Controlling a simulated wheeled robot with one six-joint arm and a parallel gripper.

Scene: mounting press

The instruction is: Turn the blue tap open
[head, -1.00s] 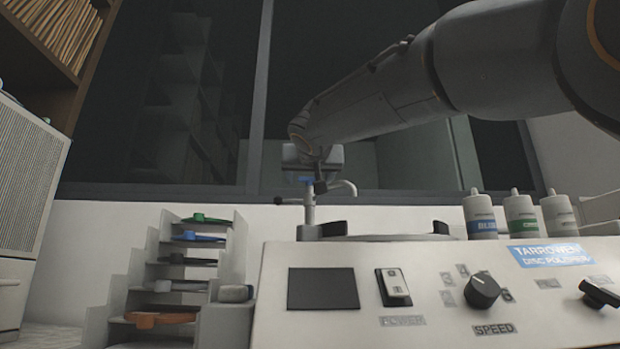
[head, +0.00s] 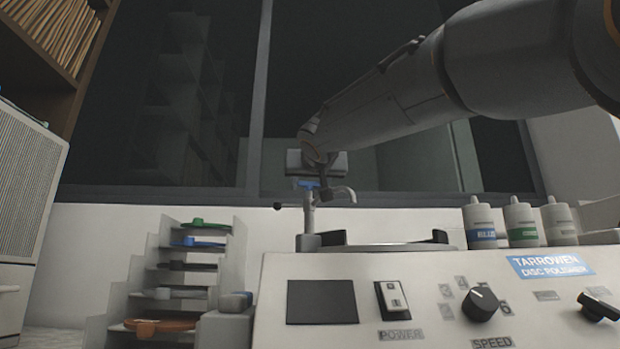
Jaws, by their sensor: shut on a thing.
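The blue tap (head: 304,184) is a small blue handle on top of a grey metal post behind the disc polisher (head: 370,268). A curved spout (head: 342,192) points right from the post, and a thin rod with a dark knob (head: 278,206) points left. My gripper (head: 323,190) reaches down from above and is shut on the blue tap. A dark finger shows just right of the blue handle. The gripper body hides part of the grip, so the handle's exact angle is hard to tell.
The polisher's front panel has a power switch (head: 392,299) and a speed knob (head: 480,304). Several bottles (head: 521,222) stand behind it at right. A stepped rack (head: 228,266) with coloured discs stands at left. A window and wall lie behind.

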